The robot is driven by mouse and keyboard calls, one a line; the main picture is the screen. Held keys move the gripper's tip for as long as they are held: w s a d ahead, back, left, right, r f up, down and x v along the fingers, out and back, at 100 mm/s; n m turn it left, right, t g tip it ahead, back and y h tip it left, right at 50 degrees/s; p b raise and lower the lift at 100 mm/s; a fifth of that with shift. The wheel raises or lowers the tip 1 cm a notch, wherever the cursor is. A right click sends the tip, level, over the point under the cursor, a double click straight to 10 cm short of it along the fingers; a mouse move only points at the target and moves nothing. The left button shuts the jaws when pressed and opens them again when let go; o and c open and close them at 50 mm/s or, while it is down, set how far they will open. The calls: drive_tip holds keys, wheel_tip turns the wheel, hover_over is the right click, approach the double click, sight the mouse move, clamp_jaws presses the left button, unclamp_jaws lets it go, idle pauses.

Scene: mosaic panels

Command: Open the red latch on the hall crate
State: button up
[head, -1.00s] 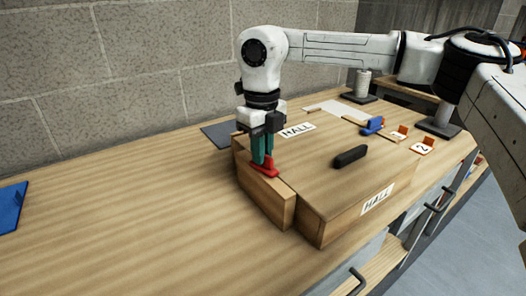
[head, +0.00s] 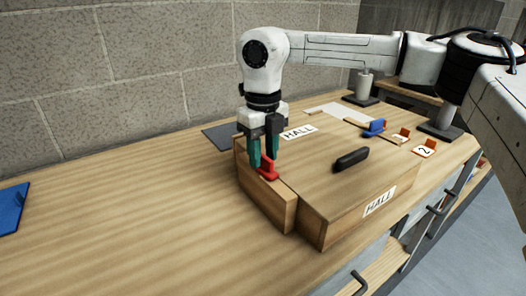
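The hall crate (head: 318,205) is a wooden box with HALL labels on its top and front. The red latch (head: 268,172) sits on top at the crate's left end, with a small upright part. My gripper (head: 264,163) points straight down over the latch. Its two teal fingers are spread apart, one on the left of the latch's upright part and one on its right. The gripper is open. Whether either finger touches the latch cannot be told.
A black handle (head: 351,160) stands on the crate's lid. A blue latch (head: 374,127) and orange number tags (head: 424,149) are farther back right. A blue panel (head: 12,208) lies at far left.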

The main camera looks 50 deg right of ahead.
sight(263, 155)
wheel_tip(263, 155, up, 11)
idle(0.7)
drive_tip(key=shift+f, duration=0.15)
idle(0.4)
